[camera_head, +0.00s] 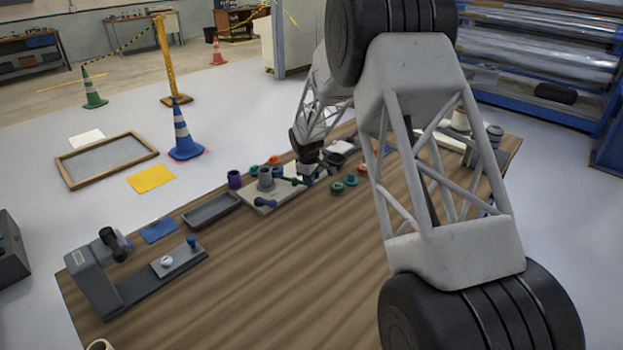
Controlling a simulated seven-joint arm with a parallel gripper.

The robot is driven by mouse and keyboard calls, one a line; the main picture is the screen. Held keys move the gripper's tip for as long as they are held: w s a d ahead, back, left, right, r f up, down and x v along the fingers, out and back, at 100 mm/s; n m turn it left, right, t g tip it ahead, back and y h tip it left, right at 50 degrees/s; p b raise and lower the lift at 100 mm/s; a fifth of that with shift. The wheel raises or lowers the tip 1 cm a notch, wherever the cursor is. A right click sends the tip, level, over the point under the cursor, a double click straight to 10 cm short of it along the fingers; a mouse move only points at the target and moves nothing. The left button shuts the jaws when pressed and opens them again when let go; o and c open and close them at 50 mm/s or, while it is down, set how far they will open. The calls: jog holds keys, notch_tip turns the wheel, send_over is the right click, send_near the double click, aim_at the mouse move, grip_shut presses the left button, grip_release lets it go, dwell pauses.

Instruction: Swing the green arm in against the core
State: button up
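The green arm (292,181) is a thin dark-green bar on a pale base plate (284,197), reaching from near the core towards my gripper. The core looks to be the grey upright cylinder (265,180) on the left part of that plate. My gripper (307,180) is low over the right side of the plate, at the right end of the green arm. It is too small and dark to tell whether the fingers touch or hold the arm, or whether they are open. A dark blue piece (265,203) lies at the plate's front left.
A purple cup (235,179) and a grey tray (212,210) are left of the plate. Green rings (337,188) lie to its right, and a dark pan-like item (341,147) behind. A grey device (95,280) stands at the table's left end. The front middle of the wooden table (270,270) is clear.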

jog(key=o, duration=0.4)
jog(key=shift+o, duration=0.2)
jog(key=shift+r, duration=0.1)
jog(key=shift+s+a+r, duration=0.1)
jog(key=shift+s+r, duration=0.1)
jog(key=shift+r, duration=1.05)
jog(key=shift+s+a+r, duration=0.15)
jog(key=shift+r, duration=1.1)
jog(key=shift+s+a+r, duration=0.1)
jog(key=shift+s+r, duration=0.1)
jog(key=shift+r, duration=1.05)
